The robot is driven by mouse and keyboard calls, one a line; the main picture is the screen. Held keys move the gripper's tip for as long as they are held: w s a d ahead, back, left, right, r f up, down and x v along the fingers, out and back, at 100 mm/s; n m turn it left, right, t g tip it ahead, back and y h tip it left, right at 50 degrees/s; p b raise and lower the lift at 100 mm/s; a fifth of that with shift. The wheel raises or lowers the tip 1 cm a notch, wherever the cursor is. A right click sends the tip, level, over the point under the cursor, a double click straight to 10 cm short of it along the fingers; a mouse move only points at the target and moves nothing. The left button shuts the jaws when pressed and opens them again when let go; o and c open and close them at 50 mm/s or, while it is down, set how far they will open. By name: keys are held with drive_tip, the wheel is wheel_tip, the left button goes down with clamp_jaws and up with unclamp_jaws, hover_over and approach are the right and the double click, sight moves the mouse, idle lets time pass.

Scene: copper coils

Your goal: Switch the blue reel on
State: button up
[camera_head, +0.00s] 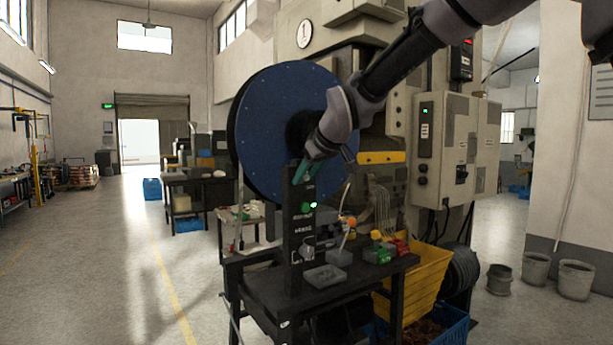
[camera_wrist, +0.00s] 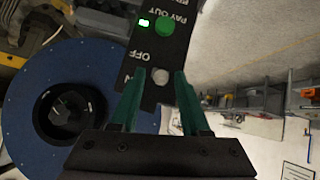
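The blue reel (camera_head: 265,125) is a large disc behind a black upright control panel (camera_head: 292,240). It also shows in the wrist view (camera_wrist: 32,140). In the wrist view, the panel (camera_wrist: 165,48) has a grey round switch (camera_wrist: 160,75) beside ON and OFF lettering. A green button (camera_wrist: 167,26) marked PAY OUT sits further along, with a lit green lamp (camera_wrist: 144,22) beside it. My gripper (camera_wrist: 161,72) is open, its teal fingers on either side of the grey switch in the picture. Contact cannot be told. In the head view, my gripper (camera_head: 304,170) is at the panel's top.
A black bench (camera_head: 262,282) carries the panel, small grey trays (camera_head: 325,276) and coloured parts. A yellow crate (camera_head: 430,285) stands right of it. A grey machine with electrical cabinets (camera_head: 455,150) stands behind. Open floor (camera_head: 150,270) lies to the left.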

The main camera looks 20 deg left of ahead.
drive_tip(key=v, duration=1)
drive_tip(key=shift+s+d+r, duration=0.2)
drive_tip(key=shift+s+d, duration=0.05)
drive_tip(key=shift+d, duration=0.1)
drive_tip(key=w+d+m+h, duration=0.15)
drive_tip(key=d+m, duration=0.55)
drive_tip(key=d, duration=1.6)
drive_tip(key=s+d+f+m+h, duration=0.1)
drive_tip(key=s+d+f+m, duration=0.2)
drive_tip(key=s+d, duration=0.4)
drive_tip(key=s+d+f+m+h, duration=0.2)
drive_tip(key=s+d+f+m, duration=0.2)
drive_tip(key=s+d, duration=0.3)
drive_tip(key=d+m, duration=0.1)
drive_tip(key=d, duration=0.2)
drive_tip(key=shift+s+d+m, duration=0.4)
